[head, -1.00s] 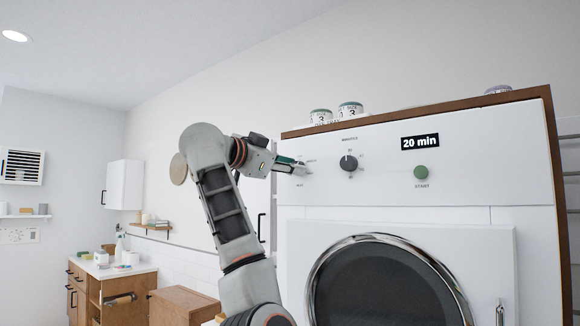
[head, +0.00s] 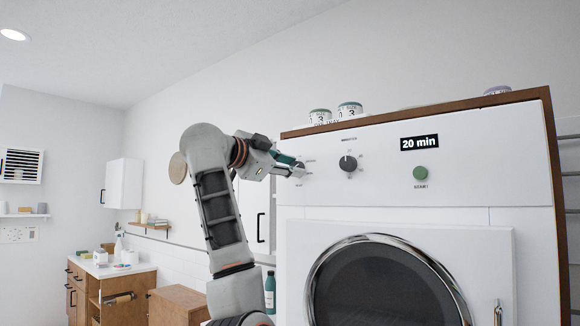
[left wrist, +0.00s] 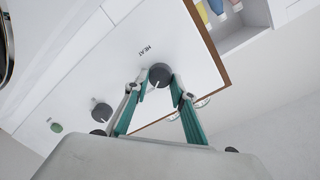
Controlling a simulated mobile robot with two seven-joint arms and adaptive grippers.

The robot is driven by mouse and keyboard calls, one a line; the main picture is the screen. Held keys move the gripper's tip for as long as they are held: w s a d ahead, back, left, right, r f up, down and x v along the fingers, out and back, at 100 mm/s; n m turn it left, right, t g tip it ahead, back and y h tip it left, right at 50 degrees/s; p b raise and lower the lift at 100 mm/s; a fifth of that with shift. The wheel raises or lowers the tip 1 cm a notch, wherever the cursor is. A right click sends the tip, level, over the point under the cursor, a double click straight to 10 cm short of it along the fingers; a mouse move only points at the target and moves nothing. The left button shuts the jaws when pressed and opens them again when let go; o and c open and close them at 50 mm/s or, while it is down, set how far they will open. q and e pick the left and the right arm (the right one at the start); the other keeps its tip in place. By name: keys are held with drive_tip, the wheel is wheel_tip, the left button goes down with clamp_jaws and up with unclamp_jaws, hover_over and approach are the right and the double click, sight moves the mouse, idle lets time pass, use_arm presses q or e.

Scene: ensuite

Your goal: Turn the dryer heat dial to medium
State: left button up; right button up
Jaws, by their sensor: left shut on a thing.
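The dryer (head: 470,222) has a white front panel with dials in the head view. The heat dial (left wrist: 160,75) is a dark round knob by the word HEAT in the left wrist view. Its pale mark points down and slightly left there. My left gripper (left wrist: 161,80), with teal fingers, is shut on the heat dial, one fingertip on each side. In the head view my left gripper (head: 298,171) is at the panel's left end and mostly covers this dial. The small setting labels are too blurred to read. My right gripper is not in view.
The minutes dial (head: 348,163) sits right of the heat dial, then the green start button (head: 420,172) under a "20 min" display (head: 420,142). Small jars (head: 350,110) stand on top of the dryer. A teal bottle (head: 270,292) stands behind my left arm.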

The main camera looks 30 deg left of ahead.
use_arm(q)
drive_tip(key=o, duration=1.1)
drive_tip(key=shift+w, duration=0.1)
drive_tip(key=s, duration=0.4)
drive_tip(key=s+a, duration=0.1)
drive_tip(key=s, duration=0.7)
drive_tip(key=shift+a+r, duration=0.15)
drive_tip(key=shift+r, duration=0.2)
